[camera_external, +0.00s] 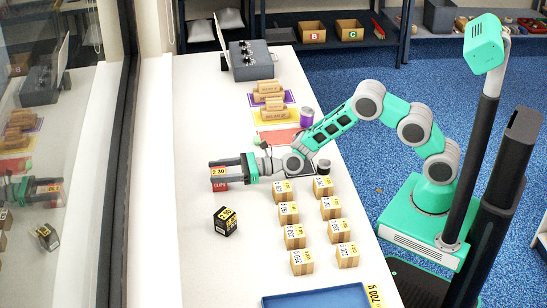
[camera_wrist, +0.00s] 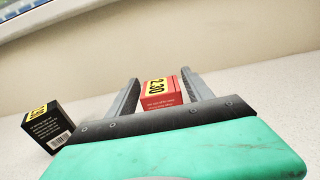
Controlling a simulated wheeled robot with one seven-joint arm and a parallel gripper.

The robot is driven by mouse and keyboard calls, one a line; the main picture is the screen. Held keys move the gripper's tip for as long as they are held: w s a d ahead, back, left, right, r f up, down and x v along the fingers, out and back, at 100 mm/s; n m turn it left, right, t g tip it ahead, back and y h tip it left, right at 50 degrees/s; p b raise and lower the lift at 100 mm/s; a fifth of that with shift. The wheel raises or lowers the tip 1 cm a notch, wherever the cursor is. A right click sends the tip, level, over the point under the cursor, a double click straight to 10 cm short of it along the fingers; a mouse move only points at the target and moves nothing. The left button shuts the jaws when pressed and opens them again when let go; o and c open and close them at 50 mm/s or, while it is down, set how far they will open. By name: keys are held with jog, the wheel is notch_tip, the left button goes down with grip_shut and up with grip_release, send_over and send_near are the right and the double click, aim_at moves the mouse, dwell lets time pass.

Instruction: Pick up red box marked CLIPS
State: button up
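The red box (camera_wrist: 162,100) stands on the pale counter, with a yellow 2.30 label on top. In the external view its red side (camera_external: 220,187) shows below my lower finger, with small lettering. My gripper (camera_external: 218,171) reaches left, low over the counter, with one finger on each side of the box. In the wrist view my gripper (camera_wrist: 160,78) looks open, with narrow gaps beside the box. The lower part of the box is hidden behind the gripper body.
A black box (camera_external: 226,221) with a yellow label stands close by; it also shows in the wrist view (camera_wrist: 44,128). Several brown cartons (camera_external: 289,212) stand in two rows to the right. A blue tray (camera_external: 315,299) lies at the front. A window wall (camera_external: 125,150) borders the left.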

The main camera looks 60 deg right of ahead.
jog(key=c, duration=1.2)
